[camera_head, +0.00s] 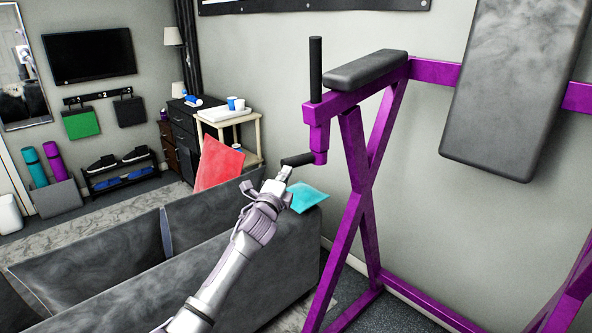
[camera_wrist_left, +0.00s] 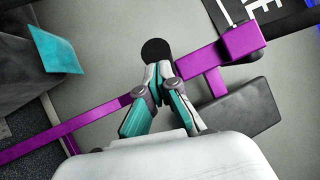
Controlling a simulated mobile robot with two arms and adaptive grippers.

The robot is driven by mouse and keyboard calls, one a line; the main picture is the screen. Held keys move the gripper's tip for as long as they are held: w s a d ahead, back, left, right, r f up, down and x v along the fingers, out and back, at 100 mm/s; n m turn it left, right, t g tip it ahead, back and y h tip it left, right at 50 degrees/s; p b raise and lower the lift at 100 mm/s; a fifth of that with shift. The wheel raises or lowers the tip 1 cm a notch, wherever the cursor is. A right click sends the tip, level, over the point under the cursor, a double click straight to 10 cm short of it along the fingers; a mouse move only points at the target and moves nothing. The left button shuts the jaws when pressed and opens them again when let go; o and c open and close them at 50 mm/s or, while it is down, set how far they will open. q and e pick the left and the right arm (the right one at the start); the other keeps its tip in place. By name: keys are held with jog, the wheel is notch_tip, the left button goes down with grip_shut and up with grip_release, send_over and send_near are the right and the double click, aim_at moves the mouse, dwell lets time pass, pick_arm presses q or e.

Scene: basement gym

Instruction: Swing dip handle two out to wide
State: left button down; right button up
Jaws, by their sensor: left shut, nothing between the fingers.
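The purple dip station (camera_head: 361,190) stands right of centre. A black handle (camera_head: 297,159) sticks out to the left from the lower end of its purple bracket. Another black handle (camera_head: 315,70) stands upright above the bracket. I see no label telling which is handle two. My left gripper (camera_head: 284,173) is shut and empty, at the outer end of the lower handle. In the left wrist view, the shut fingertips (camera_wrist_left: 159,66) are at a round black end (camera_wrist_left: 156,50); I cannot tell if they touch it. My right gripper is not in view.
A grey sofa (camera_head: 190,235) with red (camera_head: 218,163) and teal (camera_head: 306,197) cushions stands beside and beyond my left arm. A black armrest pad (camera_head: 365,69) tops the station, and a large grey backrest (camera_head: 515,85) is at right. A pale side table (camera_head: 228,115) stands behind.

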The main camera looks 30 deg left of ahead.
pick_arm(q)
jog(key=a, duration=0.1)
jog(key=w+a+h+p, duration=0.1)
jog(key=shift+a+r+m, duration=0.1)
jog(key=shift+a+m, duration=0.2)
jog(key=shift+a, duration=0.05)
jog(key=w+a+m+h+b, duration=0.1)
jog(key=a+h, duration=0.1)
jog(key=w+a+m+h+b, duration=0.1)
jog(key=w+a+m+h, duration=0.1)
jog(key=h, duration=0.1)
jog(key=shift+w+b, duration=0.25)
jog(key=shift+b, duration=0.05)
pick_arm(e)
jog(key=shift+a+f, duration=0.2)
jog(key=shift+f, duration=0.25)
pick_arm(q)
jog(key=shift+a, duration=0.1)
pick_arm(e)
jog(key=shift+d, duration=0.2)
